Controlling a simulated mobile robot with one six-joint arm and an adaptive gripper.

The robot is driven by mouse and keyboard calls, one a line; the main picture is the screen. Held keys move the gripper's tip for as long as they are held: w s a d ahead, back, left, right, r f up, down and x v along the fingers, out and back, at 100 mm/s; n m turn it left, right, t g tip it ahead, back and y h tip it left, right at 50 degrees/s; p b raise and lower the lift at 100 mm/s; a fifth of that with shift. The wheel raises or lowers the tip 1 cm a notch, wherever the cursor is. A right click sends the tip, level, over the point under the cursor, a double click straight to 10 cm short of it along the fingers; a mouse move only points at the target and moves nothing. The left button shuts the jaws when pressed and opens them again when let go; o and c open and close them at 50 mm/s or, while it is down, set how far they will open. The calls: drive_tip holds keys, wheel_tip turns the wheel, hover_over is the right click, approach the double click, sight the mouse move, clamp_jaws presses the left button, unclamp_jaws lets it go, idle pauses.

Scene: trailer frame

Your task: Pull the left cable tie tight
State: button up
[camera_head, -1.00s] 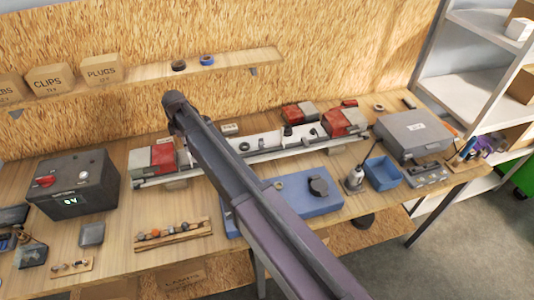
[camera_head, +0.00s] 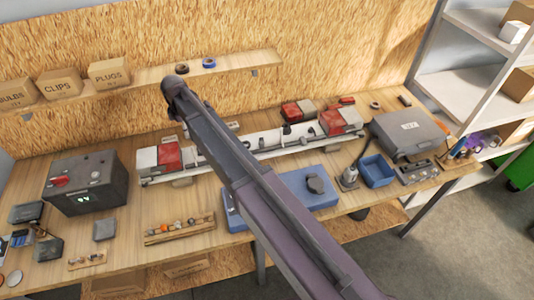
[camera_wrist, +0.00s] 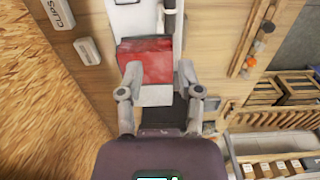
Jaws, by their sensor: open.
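The white trailer frame (camera_head: 262,146) lies along the bench, with a red-and-white lamp (camera_head: 171,156) at its left end and another (camera_head: 338,121) at its right end. In the wrist view, my gripper (camera_wrist: 157,72) is open, its fingers spread to either side of the left lamp's red part (camera_wrist: 145,62). Nothing is between the fingertips that I can see as held; whether they touch the lamp I cannot tell. I cannot make out the left cable tie in either view. In the head view my arm crosses the frame and hides part of it.
A dark box with a display (camera_head: 86,184) stands at the bench's left. A wooden strip of small parts (camera_head: 180,229), a blue case (camera_head: 316,196), a blue bin (camera_head: 377,171) and a grey case (camera_head: 408,134) also occupy the bench. A shelf with boxes (camera_head: 60,86) runs above.

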drive_tip(key=s+d+f+m+b, duration=0.2)
drive_tip(key=s+d+m, duration=0.1)
drive_tip(key=d, duration=0.6)
drive_tip(key=s+d+f+m+b, duration=0.3)
drive_tip(key=d+m, duration=0.2)
drive_tip(key=d, duration=0.5)
drive_tip(key=s+d+f+m+b, duration=0.2)
drive_tip(key=s+d+m+b, duration=0.1)
drive_tip(key=d, duration=0.6)
drive_tip(key=shift+s+d+f+m, duration=0.35)
drive_tip(key=shift+s+m, duration=0.15)
drive_tip(key=shift+m, duration=0.5)
drive_tip(key=s+d+f+m+b, duration=0.1)
drive_tip(key=s+d+m+b, duration=0.1)
drive_tip(key=s+d, duration=0.1)
drive_tip(key=s+d+f+m+b, duration=0.1)
drive_tip(key=s+d+f+m, duration=0.1)
drive_tip(key=s+d, duration=0.1)
drive_tip(key=s+d+f+m+b, duration=0.2)
drive_tip(key=s+d, duration=0.1)
drive_tip(key=d, duration=0.1)
drive_tip(key=shift+s+d+f+m+b, duration=0.15)
drive_tip(key=shift+s+d+m+b, duration=0.05)
drive_tip(key=shift+d+m+b, duration=0.1)
drive_tip(key=shift+s+d+m, duration=0.2)
drive_tip(key=shift+d+m, duration=0.05)
drive_tip(key=shift+m, duration=0.05)
drive_tip(key=shift+c, duration=0.3)
idle(0.9)
